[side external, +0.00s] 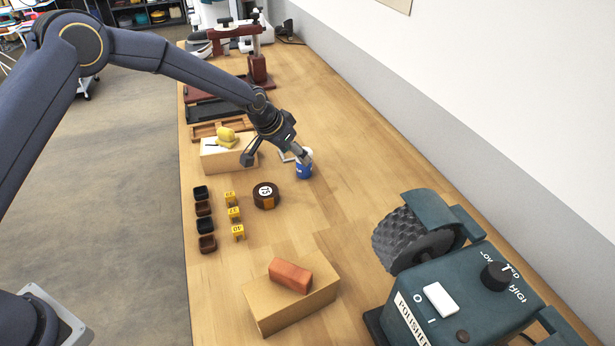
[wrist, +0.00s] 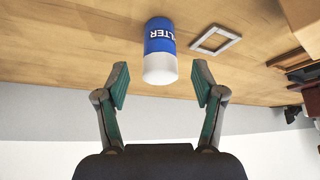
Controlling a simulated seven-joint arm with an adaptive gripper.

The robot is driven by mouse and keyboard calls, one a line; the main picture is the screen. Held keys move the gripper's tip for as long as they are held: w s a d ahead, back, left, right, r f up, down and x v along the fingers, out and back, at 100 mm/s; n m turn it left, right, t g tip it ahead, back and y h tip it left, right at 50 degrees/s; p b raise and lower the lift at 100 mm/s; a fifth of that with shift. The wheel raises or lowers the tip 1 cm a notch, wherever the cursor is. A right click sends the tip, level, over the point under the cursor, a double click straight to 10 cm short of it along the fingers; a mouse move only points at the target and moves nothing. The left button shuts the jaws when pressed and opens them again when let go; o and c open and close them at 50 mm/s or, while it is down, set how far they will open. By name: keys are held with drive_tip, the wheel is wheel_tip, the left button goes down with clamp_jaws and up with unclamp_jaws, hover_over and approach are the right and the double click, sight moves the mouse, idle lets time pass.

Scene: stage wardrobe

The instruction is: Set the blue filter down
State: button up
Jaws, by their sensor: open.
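The blue filter (side external: 304,171) has a blue body and a white end; it appears to stand upright on the wooden table in the side view. In the wrist view the filter (wrist: 160,44) shows white lettering on its blue band, with its white end towards me. My gripper (side external: 276,159) is open, one finger close by the filter's top in the side view. In the wrist view the fingertips of my gripper (wrist: 161,77) lie on either side of the white end, with a visible gap on both sides. A thin square frame (wrist: 215,40) lies flat beside the filter.
A round dark thing marked 25 (side external: 266,195), several yellow numbered blocks (side external: 234,214) and small dark trays (side external: 204,208) stand nearby. A box (side external: 222,157) carries a yellow thing. A polisher (side external: 455,285) and a box with an orange brick (side external: 290,275) stand nearer; right of the filter is clear.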

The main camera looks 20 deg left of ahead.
drive_tip(key=s+a+r+n+y, duration=0.1)
drive_tip(key=s+a+r, duration=0.3)
drive_tip(key=s+r, duration=0.55)
drive_tip(key=s+a+r+n, duration=0.1)
drive_tip(key=s+a+r, duration=0.4)
drive_tip(key=s+r, duration=0.5)
drive_tip(key=s+a+n, duration=0.1)
drive_tip(key=s+a, duration=0.1)
drive_tip(key=s, duration=0.8)
drive_tip(key=s+a+r+y, duration=0.1)
drive_tip(key=s+a, duration=0.1)
drive_tip(key=s, duration=0.8)
drive_tip(key=shift+s+a+r+n, duration=0.2)
drive_tip(key=shift+a+r+n, duration=0.1)
drive_tip(key=shift+n, duration=0.1)
